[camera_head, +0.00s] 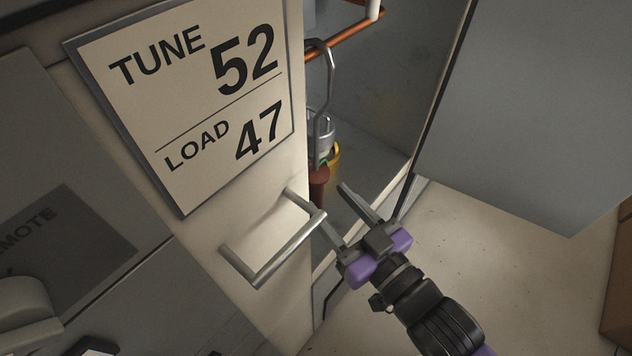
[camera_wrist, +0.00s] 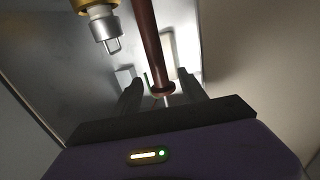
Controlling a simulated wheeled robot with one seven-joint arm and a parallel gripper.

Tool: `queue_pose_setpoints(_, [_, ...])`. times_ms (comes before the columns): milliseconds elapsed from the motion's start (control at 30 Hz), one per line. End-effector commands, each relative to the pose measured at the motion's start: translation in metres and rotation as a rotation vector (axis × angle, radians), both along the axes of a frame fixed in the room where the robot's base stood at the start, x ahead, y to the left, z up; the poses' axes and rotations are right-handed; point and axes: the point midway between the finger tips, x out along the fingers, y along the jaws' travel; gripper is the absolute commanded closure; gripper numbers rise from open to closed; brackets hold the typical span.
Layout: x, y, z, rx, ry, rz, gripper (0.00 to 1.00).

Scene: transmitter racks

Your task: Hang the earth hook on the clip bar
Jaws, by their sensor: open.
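The earth hook (camera_head: 324,85) is a silver bent rod with a dark red handle (camera_head: 319,182). In the head view its curved top is at a copper-coloured bar (camera_head: 345,42) inside the open cabinet; I cannot tell whether it bears on the bar. In the wrist view the red handle (camera_wrist: 148,45) comes down to its flared end between my fingers. My gripper (camera_head: 336,212) is open, just below and right of the handle in the head view; its fingers also show in the wrist view (camera_wrist: 163,92). The handle's lower end is partly hidden by the cabinet front.
A silver pull handle (camera_head: 275,250) sticks out from the cabinet front, close left of my gripper. The grey door (camera_head: 535,110) stands open at right. A padlock-like metal piece with yellow (camera_head: 329,135) hangs beside the hook. A TUNE 52, LOAD 47 sign (camera_head: 190,100) is at left.

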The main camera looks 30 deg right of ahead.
Motion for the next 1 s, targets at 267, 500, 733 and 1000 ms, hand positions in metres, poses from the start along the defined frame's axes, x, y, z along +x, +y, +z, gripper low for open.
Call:
queue_pose_setpoints(267, [0.034,0.001,0.001,0.001,-0.001,0.001,0.5])
queue_pose_setpoints(500, [0.052,0.002,-0.001,0.001,0.0,-0.001,0.5])
queue_pose_setpoints(733, [0.052,0.001,-0.002,0.0,0.0,-0.001,0.54])
queue_pose_setpoints(1000, [0.052,0.001,-0.002,0.0,0.0,-0.001,1.0])
